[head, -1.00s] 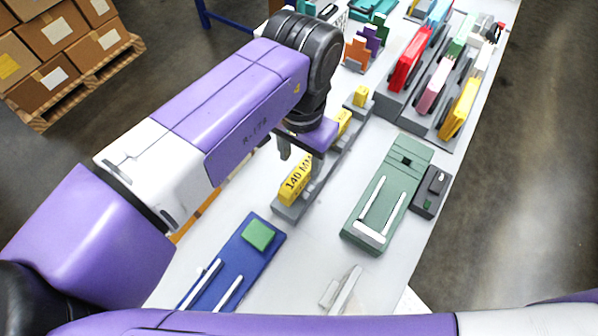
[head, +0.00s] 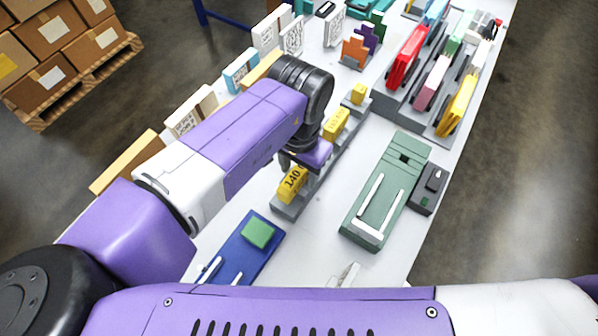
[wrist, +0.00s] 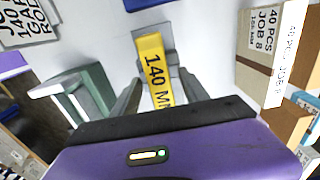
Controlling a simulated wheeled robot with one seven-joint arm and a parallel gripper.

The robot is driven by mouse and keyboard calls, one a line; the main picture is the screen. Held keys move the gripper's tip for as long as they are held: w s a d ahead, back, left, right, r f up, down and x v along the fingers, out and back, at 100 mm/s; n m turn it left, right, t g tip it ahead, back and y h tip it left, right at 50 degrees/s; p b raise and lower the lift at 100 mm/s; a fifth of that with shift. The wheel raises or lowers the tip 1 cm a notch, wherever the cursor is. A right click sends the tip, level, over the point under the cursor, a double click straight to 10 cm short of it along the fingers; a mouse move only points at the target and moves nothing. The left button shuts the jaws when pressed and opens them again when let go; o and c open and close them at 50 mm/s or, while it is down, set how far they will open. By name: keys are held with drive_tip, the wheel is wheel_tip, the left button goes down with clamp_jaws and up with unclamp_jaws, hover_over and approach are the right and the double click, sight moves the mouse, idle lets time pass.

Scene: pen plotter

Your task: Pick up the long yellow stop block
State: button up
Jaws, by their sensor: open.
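The long yellow stop block (head: 291,184), marked "140 MM", stands in the near end of a grey rack (head: 289,209) on the white table. My gripper (head: 300,162) is open just above and around it. In the wrist view the yellow block (wrist: 154,68) lies between the two open fingers (wrist: 157,92), one on each side; I cannot tell whether they touch it. Its lower part is hidden by my gripper there. Shorter yellow blocks, a middle one (head: 336,123) and a small one (head: 359,94), stand farther along the same rack.
A green plotter bed (head: 385,190) with white rails lies to the right, a blue one (head: 239,250) with a green pad at the near left. Boxes (head: 190,110) line the left table edge. Colored holders (head: 408,58) stand at the back right.

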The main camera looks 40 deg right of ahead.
drive_tip(key=shift+f, duration=0.2)
idle(0.3)
clamp_jaws()
